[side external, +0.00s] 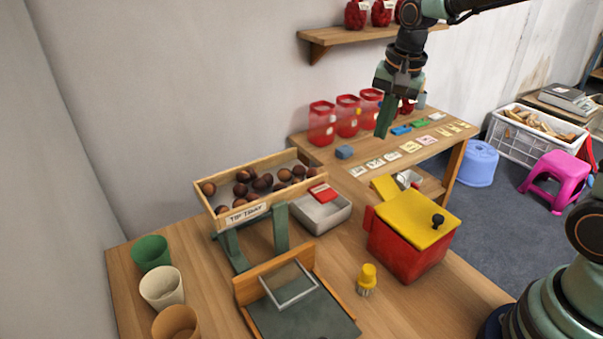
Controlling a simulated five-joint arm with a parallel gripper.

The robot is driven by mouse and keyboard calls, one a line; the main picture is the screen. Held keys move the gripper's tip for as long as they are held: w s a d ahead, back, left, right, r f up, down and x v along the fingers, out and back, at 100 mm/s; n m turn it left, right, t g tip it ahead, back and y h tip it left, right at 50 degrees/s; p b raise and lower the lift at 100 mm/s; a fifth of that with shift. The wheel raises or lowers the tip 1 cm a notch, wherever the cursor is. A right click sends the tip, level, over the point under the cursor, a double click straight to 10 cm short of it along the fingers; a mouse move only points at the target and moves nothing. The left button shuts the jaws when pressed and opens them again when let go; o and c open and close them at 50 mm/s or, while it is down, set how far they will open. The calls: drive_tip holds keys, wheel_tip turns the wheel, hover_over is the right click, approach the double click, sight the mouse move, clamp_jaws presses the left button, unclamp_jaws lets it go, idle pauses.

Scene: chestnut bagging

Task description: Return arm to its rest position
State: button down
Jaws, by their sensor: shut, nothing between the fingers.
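My gripper (385,118) hangs from my arm in the upper right of the side external view, with its green fingers pointing down. It is shut and empty, in the air in front of the red containers and above the tables. My arm reaches up and out of the top of the picture, and my base stands at the lower right. The chestnuts (262,182) lie in a raised wooden tray (290,160) with a paper label on its front, standing on green legs. Nothing touches my gripper.
A red box with a yellow lid (416,217), a grey bin (322,216), a yellow brush (367,279), a slate board (300,314) and several cups (151,253) stand on the front table. Red containers (321,123) and cards stand behind. A shelf (345,37) is close to my arm.

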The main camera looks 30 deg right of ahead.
drive_tip(key=s+a+r+n+t, duration=0.1)
drive_tip(key=s+r+n+t, duration=0.2)
drive_tip(key=s+n, duration=0.8)
drive_tip(key=shift+s+a+r, duration=0.15)
drive_tip(key=shift+s+a, duration=0.1)
drive_tip(key=shift+s, duration=0.7)
